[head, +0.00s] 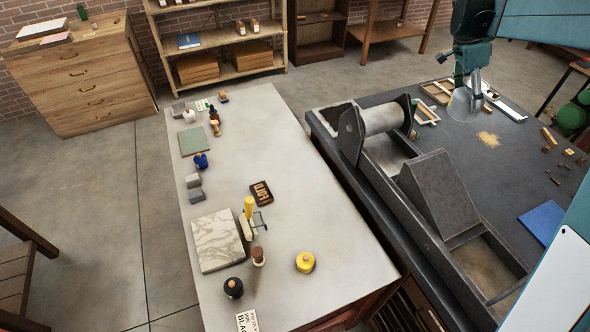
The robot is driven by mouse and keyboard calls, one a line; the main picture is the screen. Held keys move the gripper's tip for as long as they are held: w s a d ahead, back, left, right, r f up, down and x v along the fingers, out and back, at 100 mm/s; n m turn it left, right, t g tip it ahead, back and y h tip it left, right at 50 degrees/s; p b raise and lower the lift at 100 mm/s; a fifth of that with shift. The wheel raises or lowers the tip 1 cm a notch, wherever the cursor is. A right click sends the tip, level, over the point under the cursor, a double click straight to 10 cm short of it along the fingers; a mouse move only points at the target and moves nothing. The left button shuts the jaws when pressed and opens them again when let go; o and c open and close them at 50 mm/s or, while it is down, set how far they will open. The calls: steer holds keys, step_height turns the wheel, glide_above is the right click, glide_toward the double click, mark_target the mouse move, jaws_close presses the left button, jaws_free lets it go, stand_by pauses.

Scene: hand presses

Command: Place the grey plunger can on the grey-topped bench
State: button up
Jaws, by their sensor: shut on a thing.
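My gripper (472,78) is at the upper right, pointing down over the dark bench. It is shut on a light grey, rounded object, which looks like the grey plunger can (464,104). The can appears tilted; I cannot tell whether its base touches the dark top. The fingers partly hide its upper part. The bench with the pale grey top (285,205) stands to the left, across the long black press from my gripper. The other bench has a dark grey top (490,175).
A black press with a pale roller (381,119) lies between my gripper and the pale bench. On that bench are a marbled slab (217,241), a yellow-handled tool (249,208), a yellow round pot (305,262) and small bottles. Its middle and right side have bare room.

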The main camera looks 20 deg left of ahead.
steer(key=a+n+t+b, duration=0.1)
steer(key=a+n+b, duration=0.15)
steer(key=a, duration=1.75)
steer(key=n+t+y+b, duration=0.2)
steer(key=n+y+b, duration=0.25)
steer(key=n, duration=0.75)
glide_above(228, 182)
step_height(228, 182, down, 28)
steer(key=shift+d+r, duration=0.15)
steer(key=shift+r, duration=0.05)
steer(key=shift+s+f, duration=0.1)
step_height(228, 182, down, 6)
steer(key=shift+b, duration=0.3)
steer(key=shift+f, duration=0.15)
steer(key=shift+f, duration=1.75)
